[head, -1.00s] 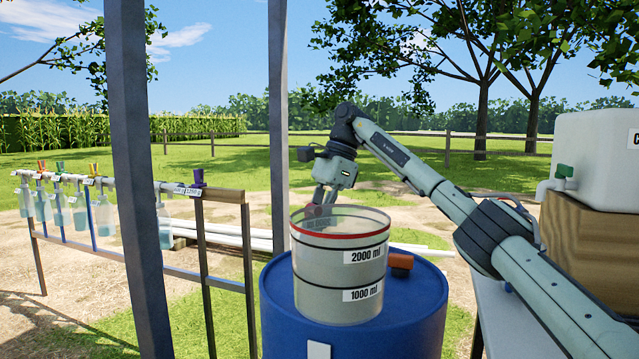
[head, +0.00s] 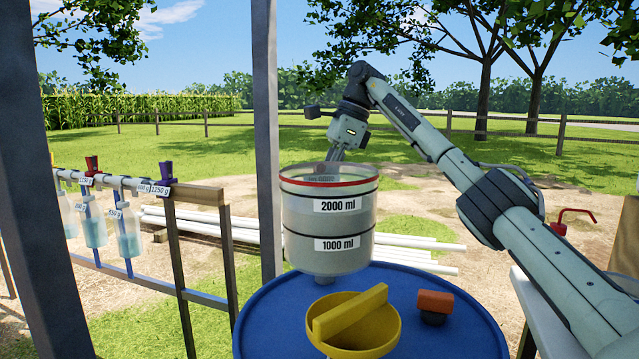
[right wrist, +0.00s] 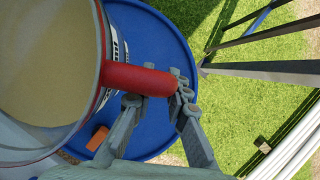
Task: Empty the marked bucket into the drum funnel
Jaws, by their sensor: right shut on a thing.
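The marked bucket (head: 330,245) is translucent with a red rim and 2000 ml and 1000 ml labels. It looks about upright, over the far side of the blue drum (head: 262,320). The yellow funnel (head: 385,335) sits on the drum top, nearer than the bucket, with a yellow bar (head: 350,312) across it. My right gripper (head: 332,158), partly hidden behind the bucket, is shut on its red handle (right wrist: 140,79). The right wrist view shows a tan surface inside the bucket (right wrist: 45,65); I cannot tell whether it is liquid. My left gripper is out of view.
An orange-topped black object (head: 434,305) sits on the drum right of the funnel. A grey post (head: 265,140) stands just left of the bucket. A rack with hanging bottles (head: 128,235) is at left. White pipes (head: 410,255) lie behind the drum.

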